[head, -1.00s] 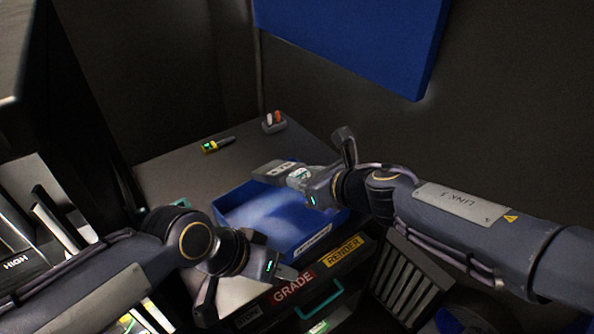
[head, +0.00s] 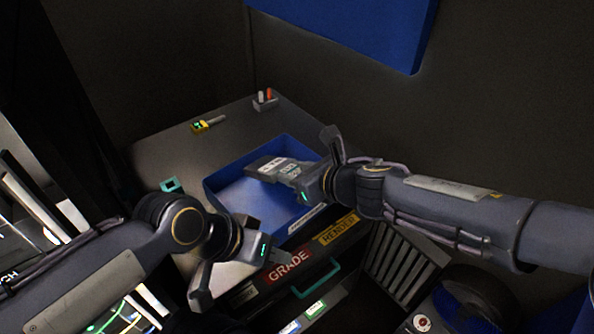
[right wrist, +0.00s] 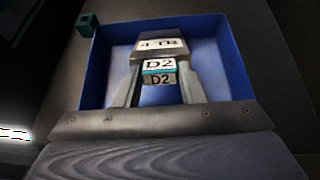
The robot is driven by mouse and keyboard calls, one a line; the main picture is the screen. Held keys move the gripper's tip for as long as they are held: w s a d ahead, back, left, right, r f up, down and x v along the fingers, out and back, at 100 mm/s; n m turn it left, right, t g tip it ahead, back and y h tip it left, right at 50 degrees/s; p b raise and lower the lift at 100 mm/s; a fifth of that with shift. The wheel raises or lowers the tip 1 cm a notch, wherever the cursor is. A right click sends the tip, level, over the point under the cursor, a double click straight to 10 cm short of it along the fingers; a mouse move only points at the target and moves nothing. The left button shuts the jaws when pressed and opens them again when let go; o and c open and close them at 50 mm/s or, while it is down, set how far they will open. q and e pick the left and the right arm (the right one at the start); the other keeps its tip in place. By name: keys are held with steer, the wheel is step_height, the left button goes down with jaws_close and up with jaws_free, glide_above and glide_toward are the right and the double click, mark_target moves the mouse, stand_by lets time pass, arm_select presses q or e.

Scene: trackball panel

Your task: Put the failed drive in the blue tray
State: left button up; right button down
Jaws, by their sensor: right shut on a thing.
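A grey drive (head: 272,168) with white labels is held by my right gripper (head: 296,177). In the right wrist view the drive (right wrist: 157,51) reads "4 TB" and "D2", and it sits between the two fingers (right wrist: 160,88). The blue tray (head: 211,197) stands on the table, and its blue wall also shows in the right wrist view (right wrist: 98,62). The drive is over the tray's inside; I cannot tell whether it touches the floor. My left gripper (head: 275,256) is in front of the tray, and its finger gap is not clear.
A yellow-ended tool (head: 203,126) and a small holder with red and white pieces (head: 264,100) lie behind the tray. A teal block (head: 171,185) is at its left. A slotted rack (head: 400,262) stands at right.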

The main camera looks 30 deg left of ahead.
steer(key=shift+f+b, duration=2)
steer(key=shift+f, duration=0.35)
steer(key=c, duration=0.9)
jaws_free()
steer(key=shift+o, duration=0.2)
steer(key=p+v, duration=0.1)
steer(key=v, duration=0.7)
steer(key=shift+w+f, duration=0.1)
